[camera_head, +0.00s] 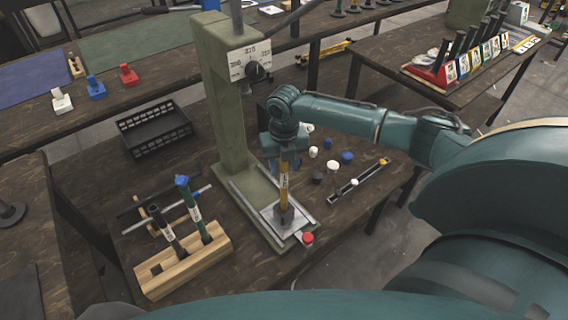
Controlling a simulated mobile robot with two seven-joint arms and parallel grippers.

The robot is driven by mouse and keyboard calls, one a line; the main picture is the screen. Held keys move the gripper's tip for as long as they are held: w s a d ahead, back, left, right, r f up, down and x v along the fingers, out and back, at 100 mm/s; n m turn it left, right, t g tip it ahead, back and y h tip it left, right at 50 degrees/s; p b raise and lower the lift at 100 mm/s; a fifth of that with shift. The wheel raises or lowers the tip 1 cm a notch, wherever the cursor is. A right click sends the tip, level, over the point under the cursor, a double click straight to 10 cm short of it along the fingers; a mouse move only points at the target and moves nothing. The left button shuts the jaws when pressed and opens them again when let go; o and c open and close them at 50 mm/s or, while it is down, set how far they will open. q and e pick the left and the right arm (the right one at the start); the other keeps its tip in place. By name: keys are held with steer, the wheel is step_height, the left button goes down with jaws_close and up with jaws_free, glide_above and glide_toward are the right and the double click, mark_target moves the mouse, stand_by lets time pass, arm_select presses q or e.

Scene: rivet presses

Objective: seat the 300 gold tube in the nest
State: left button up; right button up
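The gold tube (284,182) with a white label stands upright under my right gripper (284,158). The gripper points down and is shut on the tube's upper end. The tube's lower end is at the grey nest (284,214) on the press's base plate; I cannot tell whether it is fully inside. The green press (225,110) stands just left of the tube, with a numbered dial (257,71) on its head. My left gripper is not in view.
A wooden rack (190,268) at front left holds a black tube (165,228) and a green tube (195,215). A red button (308,238) sits by the press base. Small knobs and a dark strip (358,182) lie right. A black basket (155,130) stands behind left.

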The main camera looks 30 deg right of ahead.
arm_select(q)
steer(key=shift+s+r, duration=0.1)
arm_select(e)
step_height(320, 180, up, 12)
steer(key=shift+r, duration=0.2)
stand_by(0.3)
stand_by(0.4)
steer(key=s+a+f+m+t+y, duration=0.2)
steer(key=s+a+f+m, duration=0.95)
steer(key=a, duration=0.45)
steer(key=s+d+m+t+h, duration=0.1)
steer(key=s+d+m, duration=0.2)
steer(key=s+m, duration=0.5)
steer(key=s+d+m+t+h, duration=0.1)
steer(key=s+d+m, duration=0.2)
steer(key=s+m, duration=0.55)
arm_select(q)
steer(key=p, duration=0.3)
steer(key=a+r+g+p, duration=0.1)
steer(key=p, duration=0.1)
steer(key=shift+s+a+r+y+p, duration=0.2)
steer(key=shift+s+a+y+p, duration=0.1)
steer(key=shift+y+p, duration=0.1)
arm_select(e)
steer(key=w+a+f+m+t+y, duration=0.1)
steer(key=w+a+t+y, duration=0.2)
steer(key=w+a+t, duration=0.3)
steer(key=w, duration=0.2)
steer(key=shift+w+t, duration=0.3)
steer(key=shift+w, duration=0.05)
